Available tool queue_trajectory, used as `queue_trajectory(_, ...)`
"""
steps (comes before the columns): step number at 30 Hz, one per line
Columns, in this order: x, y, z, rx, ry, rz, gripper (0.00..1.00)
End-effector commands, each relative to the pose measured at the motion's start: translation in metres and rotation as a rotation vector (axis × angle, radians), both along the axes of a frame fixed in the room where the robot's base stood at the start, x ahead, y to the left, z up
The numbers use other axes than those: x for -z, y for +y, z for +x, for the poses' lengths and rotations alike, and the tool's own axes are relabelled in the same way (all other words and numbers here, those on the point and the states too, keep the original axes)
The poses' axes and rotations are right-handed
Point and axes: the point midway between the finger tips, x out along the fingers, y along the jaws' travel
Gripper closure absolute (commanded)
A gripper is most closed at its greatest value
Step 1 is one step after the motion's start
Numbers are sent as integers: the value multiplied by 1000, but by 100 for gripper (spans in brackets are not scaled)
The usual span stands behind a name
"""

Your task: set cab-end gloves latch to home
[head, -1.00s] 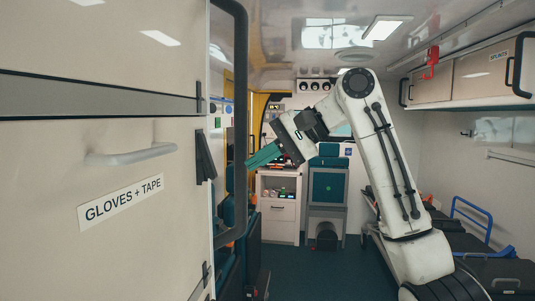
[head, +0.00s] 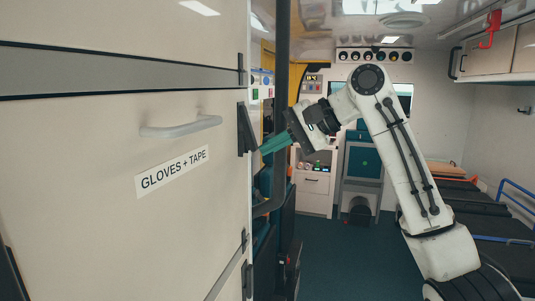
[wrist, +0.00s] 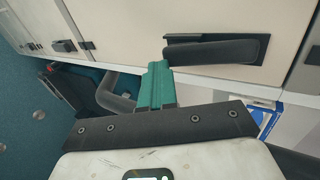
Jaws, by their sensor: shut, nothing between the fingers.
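The gloves door (head: 110,230) is a cream panel labelled GLOVES + TAPE, filling the left of the head view. At its far edge is the black latch (head: 247,130), a lever standing out from a dark recessed plate, its lower end tilted away from the door. In the wrist view the latch lever (wrist: 215,50) lies across the recess. My gripper (head: 264,149), with green fingers, is shut and empty just right of the lever's lower end. In the wrist view my gripper (wrist: 157,66) is close by the lever's free end; I cannot tell if they touch.
A pale handle (head: 182,128) sticks out from the door. A dark upright pole (head: 281,60) stands close by my fingers. A stretcher (head: 490,225) stands on the right. Dark floor (head: 345,260) is clear in the middle.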

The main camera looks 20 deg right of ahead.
Motion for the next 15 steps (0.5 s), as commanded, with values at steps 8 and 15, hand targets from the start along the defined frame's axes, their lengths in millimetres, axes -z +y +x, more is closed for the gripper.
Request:
queue_trajectory(8,8,9,2,-7,-101,129,100)
queue_trajectory(15,7,8,3,-5,-99,129,100)
